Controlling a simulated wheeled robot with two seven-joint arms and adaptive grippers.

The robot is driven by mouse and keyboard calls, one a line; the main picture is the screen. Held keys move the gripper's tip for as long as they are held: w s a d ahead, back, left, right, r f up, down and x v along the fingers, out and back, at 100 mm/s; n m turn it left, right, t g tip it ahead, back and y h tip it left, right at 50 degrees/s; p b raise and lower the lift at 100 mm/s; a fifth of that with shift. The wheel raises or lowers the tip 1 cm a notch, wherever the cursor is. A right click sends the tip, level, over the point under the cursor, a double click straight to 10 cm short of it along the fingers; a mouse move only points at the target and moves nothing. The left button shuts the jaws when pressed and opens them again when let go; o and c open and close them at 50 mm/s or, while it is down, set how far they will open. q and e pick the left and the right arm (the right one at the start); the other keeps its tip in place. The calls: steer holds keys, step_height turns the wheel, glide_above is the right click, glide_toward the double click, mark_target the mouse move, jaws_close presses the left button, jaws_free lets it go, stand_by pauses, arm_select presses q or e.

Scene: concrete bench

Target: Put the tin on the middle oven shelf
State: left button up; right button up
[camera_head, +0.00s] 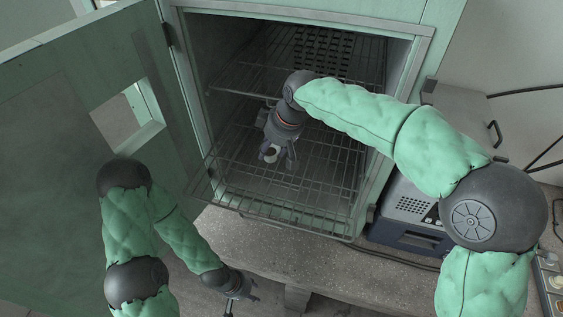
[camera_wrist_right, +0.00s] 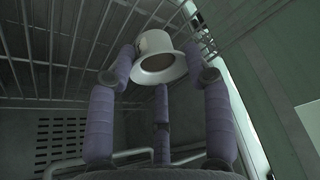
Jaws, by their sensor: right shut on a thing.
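My right gripper (camera_head: 273,155) is inside the open oven (camera_head: 196,100), above a wire shelf. It is shut on a small pale tin (camera_head: 270,153). In the right wrist view the tin (camera_wrist_right: 158,66) is white with a flared rim and sits between the fingertips of my right gripper (camera_wrist_right: 160,75). The lower wire shelf (camera_head: 300,205) sticks out past the oven's front. Another wire shelf (camera_head: 240,78) is higher up. I cannot tell whether the tin touches a shelf. My left gripper (camera_head: 243,293) is open and empty, low in front of the bench.
The green oven door (camera_head: 60,150) stands open at the left, with a window hole. A grey-blue device (camera_head: 408,215) stands on the bench (camera_head: 260,245) right of the oven, with cables nearby. The oven's side walls and frame are close around my right forearm.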

mark_target(279, 150)
steer(key=shift+w+d+f, duration=0.15)
steer(key=shift+d+f, duration=0.85)
steer(key=shift+f, duration=0.2)
steer(key=shift+d+f+b, duration=0.15)
steer(key=shift+f+b, duration=0.05)
steer(key=shift+f, duration=0.7)
steer(key=shift+d+f+b, duration=0.1)
steer(key=shift+f+b, duration=0.1)
steer(key=shift+f, duration=0.7)
steer(key=shift+f, duration=0.15)
steer(key=o, duration=1.1)
steer(key=shift+r, duration=0.45)
steer(key=p+v, duration=0.1)
steer(key=v, duration=1)
steer(key=shift+d+r, duration=0.15)
